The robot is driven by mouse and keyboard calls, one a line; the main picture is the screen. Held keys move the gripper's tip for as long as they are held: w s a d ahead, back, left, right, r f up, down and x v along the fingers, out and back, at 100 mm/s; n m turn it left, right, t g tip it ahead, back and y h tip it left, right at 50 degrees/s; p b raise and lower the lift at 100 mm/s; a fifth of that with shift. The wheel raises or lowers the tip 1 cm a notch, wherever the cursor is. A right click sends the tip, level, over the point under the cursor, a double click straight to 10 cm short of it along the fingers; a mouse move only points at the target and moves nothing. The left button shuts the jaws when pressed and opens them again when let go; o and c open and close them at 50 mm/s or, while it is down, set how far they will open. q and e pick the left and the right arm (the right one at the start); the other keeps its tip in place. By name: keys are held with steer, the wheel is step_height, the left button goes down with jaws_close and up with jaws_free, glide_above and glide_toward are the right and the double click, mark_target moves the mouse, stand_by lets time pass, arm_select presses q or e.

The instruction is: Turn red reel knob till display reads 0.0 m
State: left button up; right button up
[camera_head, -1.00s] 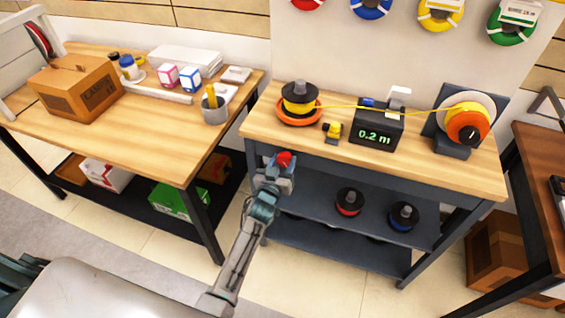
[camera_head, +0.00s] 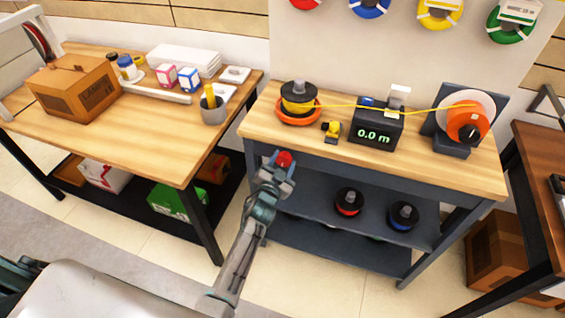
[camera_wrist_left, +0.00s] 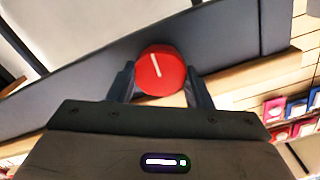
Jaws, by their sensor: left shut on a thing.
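The red reel knob (camera_head: 284,158) sits on the front edge of the workbench at its left end. In the left wrist view the knob (camera_wrist_left: 160,72) is round with a white line tilted slightly left. My left gripper (camera_head: 281,162) is shut on the knob, with one finger on each side. The black display (camera_head: 374,131) on the bench reads 0.0 m in green. A yellow line runs from the spool (camera_head: 297,98) on the orange base, through the display unit, to the orange reel (camera_head: 467,123) at the right. My right gripper is not in view.
Red (camera_head: 348,201) and blue (camera_head: 403,215) spools stand on the shelf below. A second table (camera_head: 150,130) on the left holds a cardboard box (camera_head: 77,88) and a grey cup (camera_head: 213,110).

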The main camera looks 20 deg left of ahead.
arm_select(q)
steer(key=shift+f, duration=0.1)
stand_by(0.3)
steer(key=o, duration=1)
steer(key=s+p, duration=0.1)
steer(key=s, duration=1)
steer(key=shift+a, duration=0.15)
steer(key=shift+w, duration=0.1)
